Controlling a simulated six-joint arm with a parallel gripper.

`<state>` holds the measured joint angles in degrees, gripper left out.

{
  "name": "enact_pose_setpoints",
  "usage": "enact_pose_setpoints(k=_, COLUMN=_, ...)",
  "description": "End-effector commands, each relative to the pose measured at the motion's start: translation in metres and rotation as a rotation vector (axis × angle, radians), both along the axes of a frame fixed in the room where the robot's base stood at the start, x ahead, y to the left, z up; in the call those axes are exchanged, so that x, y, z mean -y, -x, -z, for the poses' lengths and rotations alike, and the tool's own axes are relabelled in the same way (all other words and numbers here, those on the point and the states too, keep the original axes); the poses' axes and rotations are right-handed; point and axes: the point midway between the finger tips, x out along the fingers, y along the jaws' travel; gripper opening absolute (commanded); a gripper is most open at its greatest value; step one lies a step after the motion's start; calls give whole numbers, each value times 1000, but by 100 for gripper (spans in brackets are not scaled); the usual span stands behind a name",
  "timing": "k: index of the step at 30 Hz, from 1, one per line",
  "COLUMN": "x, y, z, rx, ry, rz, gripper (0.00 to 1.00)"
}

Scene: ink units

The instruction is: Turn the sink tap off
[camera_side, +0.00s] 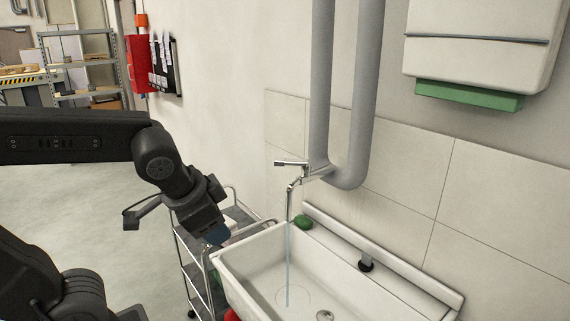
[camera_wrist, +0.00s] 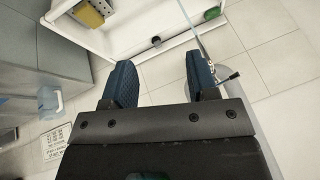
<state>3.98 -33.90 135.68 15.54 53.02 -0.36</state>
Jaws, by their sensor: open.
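The sink tap (camera_side: 291,188) sticks out from the grey wall pipe. It has a thin metal lever (camera_side: 291,163) at its top. In the wrist view the lever (camera_wrist: 229,77) shows just right of my right-hand finger, which hides part of the tap. A thin stream of water (camera_side: 287,262) runs from the tap into the white sink (camera_side: 237,276); the stream also shows in the wrist view (camera_wrist: 186,15). My gripper (camera_side: 218,238) is to the left of the tap, lower in the picture and apart from it. In the wrist view its two blue fingers (camera_wrist: 161,75) are spread and empty.
Grey pipes (camera_side: 364,95) stand close behind the tap. A green soap (camera_side: 303,222) lies on the sink's back edge. A metal trolley (camera_side: 188,262) stands left of the sink. A yellow sponge (camera_wrist: 89,13) shows at the wrist view's top. A white dispenser (camera_side: 480,45) hangs above.

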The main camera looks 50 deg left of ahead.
Motion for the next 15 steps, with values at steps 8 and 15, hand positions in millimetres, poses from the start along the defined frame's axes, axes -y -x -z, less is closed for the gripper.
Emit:
enact_pose_setpoints(k=8, x=-25, y=-81, z=-22, rx=-23, ry=-476, rz=209, gripper=26)
enact_pose_setpoints(k=15, x=-27, y=-137, z=-41, rx=5, ry=-765, rz=323, gripper=3)
